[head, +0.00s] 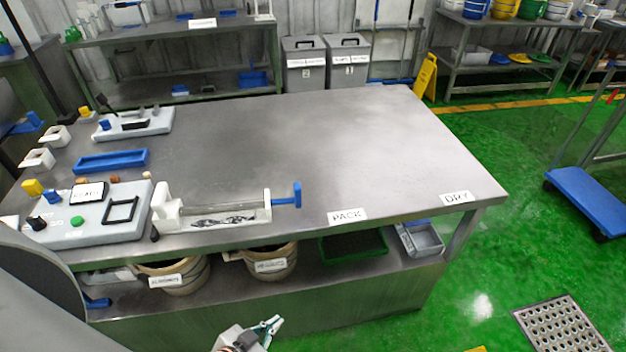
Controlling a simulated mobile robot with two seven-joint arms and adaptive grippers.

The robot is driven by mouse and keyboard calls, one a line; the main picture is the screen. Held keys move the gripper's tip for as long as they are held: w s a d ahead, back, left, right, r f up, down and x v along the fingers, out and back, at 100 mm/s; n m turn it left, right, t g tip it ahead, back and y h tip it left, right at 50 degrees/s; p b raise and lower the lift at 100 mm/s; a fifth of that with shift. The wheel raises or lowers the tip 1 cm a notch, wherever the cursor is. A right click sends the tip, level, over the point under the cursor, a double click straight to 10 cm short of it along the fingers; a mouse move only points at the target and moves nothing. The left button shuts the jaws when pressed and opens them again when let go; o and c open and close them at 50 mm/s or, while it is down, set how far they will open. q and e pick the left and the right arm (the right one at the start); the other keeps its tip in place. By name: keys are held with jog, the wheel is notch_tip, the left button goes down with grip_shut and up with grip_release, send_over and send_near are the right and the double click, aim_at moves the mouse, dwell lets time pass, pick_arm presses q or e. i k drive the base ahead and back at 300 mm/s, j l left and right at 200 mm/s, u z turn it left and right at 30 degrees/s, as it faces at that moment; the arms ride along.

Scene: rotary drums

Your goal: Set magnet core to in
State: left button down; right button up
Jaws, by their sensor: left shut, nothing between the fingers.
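A white and clear housing (218,211) lies along the front edge of the steel table, with dark pieces visible inside it. A blue T-shaped handle (297,194) sticks out of its right end on a short blue rod. I take this handle to be the magnet core's; I cannot tell how deep the core sits. My left gripper (270,328) is low at the bottom of the view, in front of the table and below its top. It is shut and empty, well apart from the handle. My right gripper is not in view.
A grey control panel (75,222) with buttons stands left of the housing. A blue tray (112,161) lies behind it. The steel tabletop (360,130) is clear toward the back and right. Pots (272,264) and a green tray (353,246) stand on the shelf below.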

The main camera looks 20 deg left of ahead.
aim_at(296, 198)
jog(key=i+l, duration=0.2)
jog(key=l, duration=0.2)
jog(key=i+l, duration=0.25)
jog(key=l+u, duration=0.1)
jog(key=u, duration=0.3)
jog(key=l+u, duration=0.1)
jog(key=u, duration=0.3)
jog(key=l+u, duration=0.15)
jog(key=u, duration=0.2)
jog(key=l+u, duration=0.15)
jog(key=u, duration=0.25)
jog(key=i, duration=0.05)
